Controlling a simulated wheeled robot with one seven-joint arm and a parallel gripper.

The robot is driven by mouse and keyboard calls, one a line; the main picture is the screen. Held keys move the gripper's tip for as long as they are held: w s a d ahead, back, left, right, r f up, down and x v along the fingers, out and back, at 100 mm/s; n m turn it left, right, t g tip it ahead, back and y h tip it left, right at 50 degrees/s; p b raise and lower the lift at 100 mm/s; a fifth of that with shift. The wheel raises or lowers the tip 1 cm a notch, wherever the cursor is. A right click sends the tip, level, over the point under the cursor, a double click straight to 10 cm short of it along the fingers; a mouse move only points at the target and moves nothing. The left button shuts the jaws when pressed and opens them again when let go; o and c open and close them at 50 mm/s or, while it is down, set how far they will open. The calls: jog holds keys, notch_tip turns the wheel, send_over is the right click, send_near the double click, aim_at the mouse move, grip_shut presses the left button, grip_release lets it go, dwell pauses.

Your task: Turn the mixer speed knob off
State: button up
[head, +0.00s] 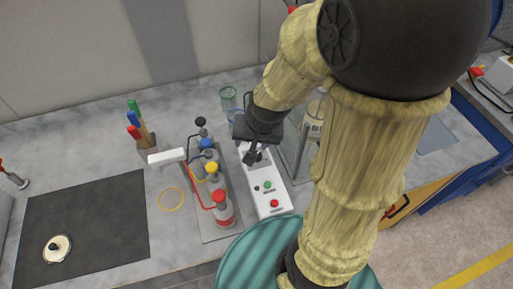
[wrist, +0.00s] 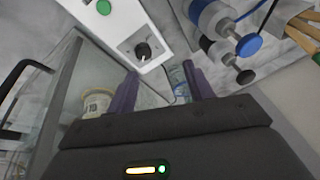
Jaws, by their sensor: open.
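The mixer is a white control box (head: 262,187) on the bench in the head view, with a green and a red button on its top. In the wrist view its black speed knob (wrist: 143,51) shows on the white panel (wrist: 124,22), near a green button (wrist: 104,7). My gripper (wrist: 160,84) is open, with purple fingers apart and nothing between them. The knob lies beyond the fingertips, slightly left of the middle of the gap, and does not appear to be touched. In the head view my gripper (head: 252,155) is above the far end of the box and hides the knob.
A green glass (head: 228,97) is behind. A dark mat (head: 90,215) lies at left.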

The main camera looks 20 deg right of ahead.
jog(key=w+d+r+m+t+h+p, duration=0.1)
jog(key=w+r+m+p, duration=0.25)
jog(key=m, duration=0.45)
jog(key=w+d+r+m+h+p, duration=0.1)
jog(key=w+r+m+p, duration=0.1)
jog(key=w+m+p, duration=0.5)
jog(key=s+r+m+g+p, duration=0.1)
jog(key=s+m+g+p, duration=0.2)
jog(key=m, duration=1)
jog(key=s+g, duration=0.1)
jog(key=s, duration=0.2)
jog(key=shift+s+y, duration=0.3)
jog(key=shift+s, duration=0.1)
jog(key=shift+f, duration=0.15)
